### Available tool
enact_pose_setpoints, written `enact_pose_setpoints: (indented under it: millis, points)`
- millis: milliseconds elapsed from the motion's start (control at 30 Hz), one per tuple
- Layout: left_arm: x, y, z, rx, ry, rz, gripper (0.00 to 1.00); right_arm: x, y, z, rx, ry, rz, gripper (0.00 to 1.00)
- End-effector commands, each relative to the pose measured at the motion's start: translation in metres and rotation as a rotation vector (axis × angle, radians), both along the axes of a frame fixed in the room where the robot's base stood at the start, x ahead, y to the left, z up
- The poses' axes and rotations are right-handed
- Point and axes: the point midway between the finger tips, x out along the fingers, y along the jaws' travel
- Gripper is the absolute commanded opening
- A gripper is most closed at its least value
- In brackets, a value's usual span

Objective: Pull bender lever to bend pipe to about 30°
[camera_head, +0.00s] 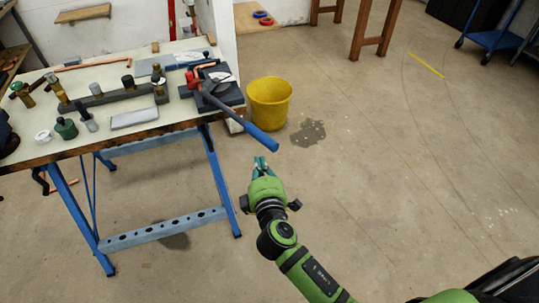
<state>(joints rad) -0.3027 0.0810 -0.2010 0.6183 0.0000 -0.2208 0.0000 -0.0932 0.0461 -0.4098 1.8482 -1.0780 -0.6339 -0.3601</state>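The pipe bender (222,92) stands at the right end of the workbench. Its lever (258,135) has a red and grey arm and a blue grip, which sticks out past the bench's front right corner and slopes down to the right. A copper pipe (206,66) shows at the bender's head; its bend angle is too small to read. My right gripper (261,163) is just below the end of the blue grip in the picture, with no clear contact. Its teal fingertips point up toward the grip; their opening is unclear. My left gripper is not visible.
The workbench top (170,117) holds fittings, a green bottle (66,129) and a grey block (134,117). Blue trestle legs (222,180) stand below. A yellow bucket (270,104) stands behind the lever, beside a dark floor stain.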

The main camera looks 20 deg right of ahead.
Motion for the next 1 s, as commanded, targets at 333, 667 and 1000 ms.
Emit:
enact_pose_setpoints:
  millis: [333,667,1000]
  points:
    - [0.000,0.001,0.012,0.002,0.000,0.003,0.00,0.019,-0.029,-0.007,-0.002,0.002,0.000,0.00]
    - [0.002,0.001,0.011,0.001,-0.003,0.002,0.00,0.019,-0.030,-0.008,-0.002,0.001,-0.001,0.00]
    - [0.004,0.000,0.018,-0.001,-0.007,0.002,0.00,0.033,-0.090,-0.008,-0.007,0.002,-0.002,0.00]
